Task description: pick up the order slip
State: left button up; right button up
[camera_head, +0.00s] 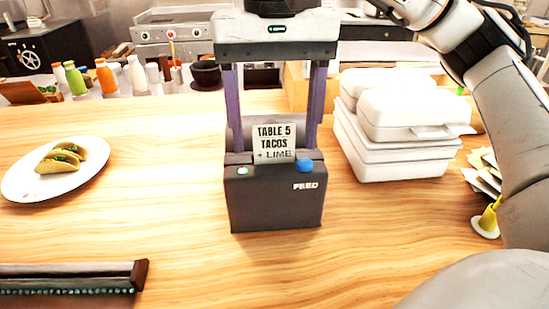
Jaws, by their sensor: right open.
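The order slip (274,143), a pale paper printed "TABLE 5 TACOS + LIME", stands upright out of the top of a dark ticket printer (275,200) on the wooden counter. The printer has a blue button and the word "FEED" on its front. My right gripper (271,138) points down over the printer, its two purple fingers spread wide. One finger is to the left of the slip and one to the right, both apart from it in the picture. The fingers' lower ends are at the printer's top; their exact depth is hard to tell. My left gripper is not in view.
A plate (18,184) with tacos lies at the left. White takeaway boxes (395,150) are stacked right of the printer. A dark ticket rail (70,270) lies front left. A spike with papers (487,222) stands at the right. Bottles (105,77) line the back left.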

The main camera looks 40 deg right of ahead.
jog(key=shift+f, duration=0.35)
jog(key=c, duration=0.9)
jog(key=shift+r, duration=0.15)
